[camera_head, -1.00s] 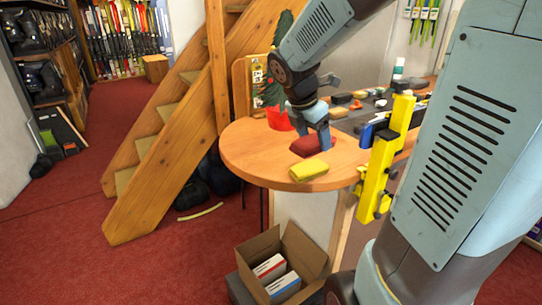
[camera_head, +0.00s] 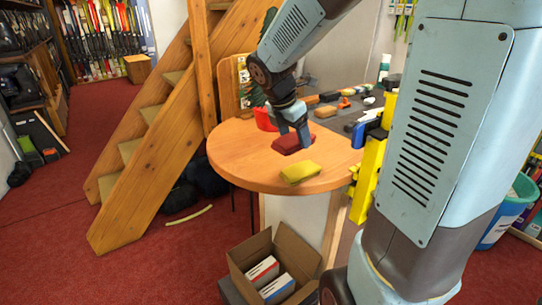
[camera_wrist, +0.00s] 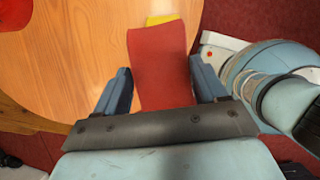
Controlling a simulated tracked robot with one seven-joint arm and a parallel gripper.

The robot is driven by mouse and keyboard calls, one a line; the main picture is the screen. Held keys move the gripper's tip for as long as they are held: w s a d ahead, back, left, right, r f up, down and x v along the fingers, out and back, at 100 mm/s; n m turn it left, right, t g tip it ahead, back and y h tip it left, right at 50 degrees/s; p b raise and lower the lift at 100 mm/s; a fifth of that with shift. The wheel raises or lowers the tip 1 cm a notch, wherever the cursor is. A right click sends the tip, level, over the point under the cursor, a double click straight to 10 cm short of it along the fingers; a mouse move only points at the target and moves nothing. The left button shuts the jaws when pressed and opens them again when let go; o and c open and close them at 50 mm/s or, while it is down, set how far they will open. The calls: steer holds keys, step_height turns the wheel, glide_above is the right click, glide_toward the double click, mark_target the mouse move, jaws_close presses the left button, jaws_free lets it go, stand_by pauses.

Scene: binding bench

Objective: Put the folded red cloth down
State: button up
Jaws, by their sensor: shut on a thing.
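The folded red cloth (camera_head: 286,144) is between the fingers of my gripper (camera_head: 294,137), over the rounded end of the wooden bench top (camera_head: 235,165). In the wrist view, the red cloth (camera_wrist: 162,60) lies between the two blue fingers of my gripper (camera_wrist: 160,75), which is shut on it. The cloth is at or just above the wood; I cannot tell whether it touches. A folded yellow cloth (camera_head: 299,174) lies near the bench edge, and its corner (camera_wrist: 162,19) shows beyond the red one in the wrist view.
A red container (camera_head: 265,119) stands behind my gripper. Several small items lie on a dark mat (camera_head: 340,120) to the right, near a yellow upright piece (camera_head: 368,178). Bare wood is free to the left. An open cardboard box (camera_head: 275,250) stands on the floor below.

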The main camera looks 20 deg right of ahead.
mark_target(274, 161)
steer(key=w+f, duration=0.2)
steer(key=w, duration=0.1)
steer(key=w+a+f, duration=0.1)
steer(key=w+f, duration=0.1)
steer(key=w, duration=0.1)
steer(key=w+a+f, duration=0.1)
steer(key=w+f, duration=0.1)
steer(key=shift+w+a+f, duration=0.2)
steer(key=shift+w+f, duration=0.05)
steer(key=shift+w, duration=0.15)
steer(key=shift+w+a+f, duration=0.15)
steer(key=shift+w+f, duration=0.45)
steer(key=shift+f, duration=0.1)
steer(key=shift+w+f, duration=0.15)
steer(key=shift+f, duration=0.7)
steer(key=shift+w+f, duration=0.15)
steer(key=shift+f, duration=0.7)
steer(key=o, duration=0.9)
steer(key=shift+o, duration=0.2)
steer(key=shift+a+f, duration=0.1)
